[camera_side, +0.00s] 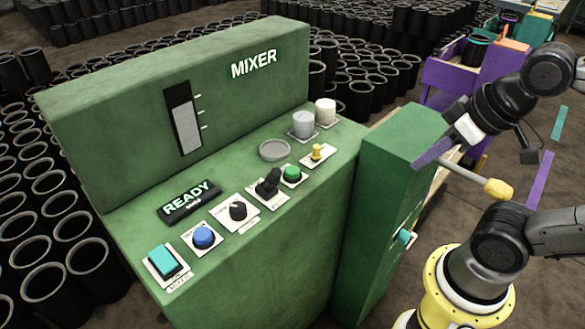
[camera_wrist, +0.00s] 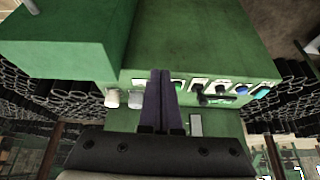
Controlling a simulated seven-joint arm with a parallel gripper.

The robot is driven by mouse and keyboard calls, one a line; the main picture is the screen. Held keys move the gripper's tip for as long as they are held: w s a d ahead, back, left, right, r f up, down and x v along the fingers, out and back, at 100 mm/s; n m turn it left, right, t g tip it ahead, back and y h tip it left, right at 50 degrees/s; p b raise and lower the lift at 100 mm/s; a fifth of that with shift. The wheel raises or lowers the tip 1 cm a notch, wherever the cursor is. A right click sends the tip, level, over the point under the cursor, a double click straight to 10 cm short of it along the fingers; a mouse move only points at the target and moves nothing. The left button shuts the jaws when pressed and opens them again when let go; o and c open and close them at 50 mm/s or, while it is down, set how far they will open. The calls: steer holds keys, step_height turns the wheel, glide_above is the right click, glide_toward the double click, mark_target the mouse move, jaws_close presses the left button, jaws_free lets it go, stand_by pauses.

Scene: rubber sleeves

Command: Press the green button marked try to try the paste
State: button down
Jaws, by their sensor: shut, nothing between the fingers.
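The green button (camera_side: 291,174) sits on a small white plate on the sloping panel of the green mixer console (camera_side: 250,245), between a black lever and a yellow switch. In the wrist view the green button (camera_wrist: 178,84) shows just right of my fingers, partly hidden by them. My gripper (camera_side: 421,162) is shut and empty. In the side view it is right of the button, near the tall green box and well apart from the button. In the wrist view my gripper (camera_wrist: 158,76) points toward the console. Any label on the button is too small to read.
Beside the button are a black lever (camera_side: 268,184), a yellow switch (camera_side: 318,152), a black knob (camera_side: 238,210), a blue button (camera_side: 204,237) and a teal switch (camera_side: 163,261). A display (camera_side: 188,202) reads READY. A grey cup (camera_side: 303,125) and white cup (camera_side: 325,111) stand behind. A green box (camera_side: 395,150) adjoins.

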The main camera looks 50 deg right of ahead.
steer(key=w+r+m+t, duration=0.3)
steer(key=w+r+m, duration=0.2)
steer(key=w, duration=0.2)
steer(key=m+y, duration=0.1)
steer(key=m, duration=0.1)
glide_above(296, 173)
step_height(296, 173, down, 6)
steer(key=shift+w+r+t, duration=0.1)
steer(key=shift+r+t, duration=0.1)
steer(key=shift+t, duration=0.1)
steer(key=shift+f, duration=0.1)
steer(key=shift+f, duration=4.25)
steer(key=shift+f, duration=0.25)
